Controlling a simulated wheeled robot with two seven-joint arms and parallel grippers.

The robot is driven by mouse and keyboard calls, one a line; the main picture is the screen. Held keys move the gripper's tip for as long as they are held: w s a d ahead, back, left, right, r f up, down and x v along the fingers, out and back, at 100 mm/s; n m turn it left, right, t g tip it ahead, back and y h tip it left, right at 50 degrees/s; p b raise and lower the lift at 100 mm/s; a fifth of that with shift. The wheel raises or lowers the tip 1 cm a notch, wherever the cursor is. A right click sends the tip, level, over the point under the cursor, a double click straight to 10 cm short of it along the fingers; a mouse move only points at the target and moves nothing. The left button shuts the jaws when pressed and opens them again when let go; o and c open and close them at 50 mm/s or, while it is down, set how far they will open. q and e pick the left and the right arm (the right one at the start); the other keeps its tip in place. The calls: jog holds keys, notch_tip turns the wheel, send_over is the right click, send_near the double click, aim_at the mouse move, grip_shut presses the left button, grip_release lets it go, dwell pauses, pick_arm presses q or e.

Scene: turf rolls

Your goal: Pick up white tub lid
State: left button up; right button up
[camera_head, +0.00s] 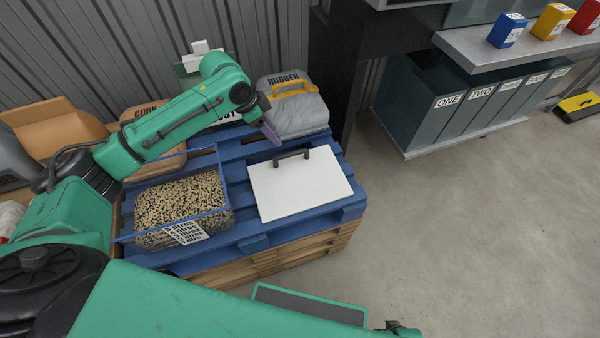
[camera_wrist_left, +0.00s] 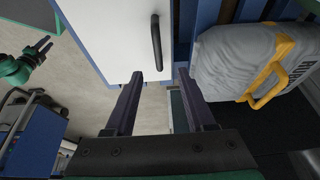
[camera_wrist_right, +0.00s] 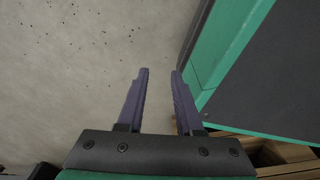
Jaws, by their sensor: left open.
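The white tub lid (camera_head: 300,185) lies flat on the blue pallet, with a black handle (camera_head: 292,154) along its far edge. In the left wrist view the lid (camera_wrist_left: 115,35) is ahead, and its black handle (camera_wrist_left: 156,42) is just beyond the fingertips. My left gripper (camera_head: 272,138) is above the far left of the lid, close to the handle, open and empty. It also shows in the left wrist view (camera_wrist_left: 160,76). My right gripper (camera_wrist_right: 160,72) is open over bare concrete floor, with nothing between its fingers.
A clear tub of pellets (camera_head: 180,200) stands left of the lid on the blue pallet (camera_head: 252,235). A grey sack marked RUBBER (camera_head: 295,110) lies behind the lid. Dark numbered bins (camera_head: 450,110) stand under a bench at right. The floor (camera_head: 460,240) at right is clear.

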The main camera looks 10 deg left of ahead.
aim_at(290, 153)
pick_arm(q)
jog(key=b+x, duration=0.2)
jog(key=x, duration=1)
jog(key=shift+s+d+b, duration=0.15)
jog(key=shift+b, duration=0.15)
jog(key=shift+d+f, duration=0.1)
jog(key=shift+f, duration=0.15)
pick_arm(e)
jog(key=w+a+r, duration=0.1)
jog(key=w, duration=0.4)
jog(key=shift+w+r, duration=0.3)
jog(key=shift+r, duration=0.1)
pick_arm(q)
jog(key=shift+r, duration=0.1)
grip_shut()
pick_arm(e)
jog(key=shift+a, duration=0.1)
